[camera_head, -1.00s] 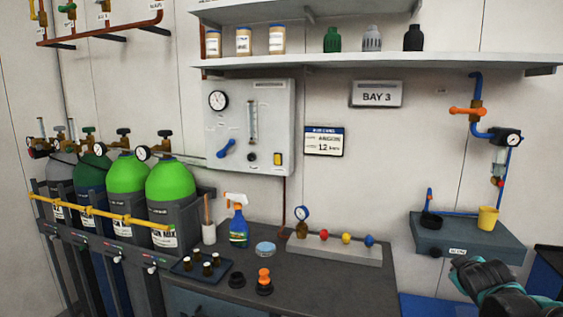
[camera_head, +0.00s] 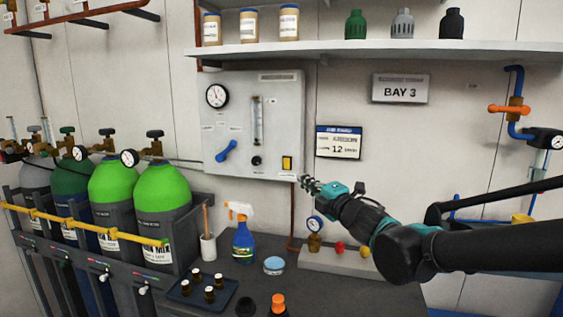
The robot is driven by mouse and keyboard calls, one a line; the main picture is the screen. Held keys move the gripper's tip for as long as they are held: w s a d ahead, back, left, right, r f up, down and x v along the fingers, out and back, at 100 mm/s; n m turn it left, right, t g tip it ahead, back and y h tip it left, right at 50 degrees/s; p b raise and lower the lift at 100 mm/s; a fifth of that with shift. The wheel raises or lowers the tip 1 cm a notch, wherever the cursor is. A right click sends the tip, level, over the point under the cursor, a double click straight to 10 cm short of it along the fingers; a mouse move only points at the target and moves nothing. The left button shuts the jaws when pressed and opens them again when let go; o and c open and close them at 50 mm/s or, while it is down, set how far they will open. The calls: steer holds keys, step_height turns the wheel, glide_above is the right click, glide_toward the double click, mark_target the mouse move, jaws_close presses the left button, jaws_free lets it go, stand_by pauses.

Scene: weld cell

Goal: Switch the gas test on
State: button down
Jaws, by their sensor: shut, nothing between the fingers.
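The grey gas panel (camera_head: 272,87) is on the wall above the bench. It carries a round gauge (camera_head: 216,95), a flow tube (camera_head: 257,121), a blue lever handle (camera_head: 226,150), a small black knob (camera_head: 256,161) and a yellow rocker switch (camera_head: 287,163) at the lower right. The lever lies slanted. Which control is the gas test is too small to read. My gripper (camera_head: 306,183) is shut and empty, just right of and below the yellow switch, near the panel's lower right corner. Whether it touches the panel cannot be told.
Green-topped cylinders (camera_head: 161,191) stand at left behind a yellow bar. A spray bottle (camera_head: 243,237), a blue-lidded tin (camera_head: 274,265) and a dark tray of small bottles (camera_head: 188,291) are on the bench. The shelf (camera_head: 400,48) runs above. A display card (camera_head: 339,142) hangs right of the panel.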

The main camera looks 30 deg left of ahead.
steer(key=shift+w+a, duration=0.1)
steer(key=shift+a, duration=0.15)
glide_toward(285, 159)
steer(key=s+a, duration=0.1)
steer(key=a, duration=0.3)
steer(key=w, duration=0.1)
steer(key=w+a, duration=0.1)
steer(key=w, duration=0.1)
steer(key=shift+w+a+r, duration=0.1)
steer(key=shift+w+a, duration=0.2)
steer(key=shift+w, duration=0.05)
steer(key=shift+w+r, duration=0.15)
steer(key=shift+w, duration=0.15)
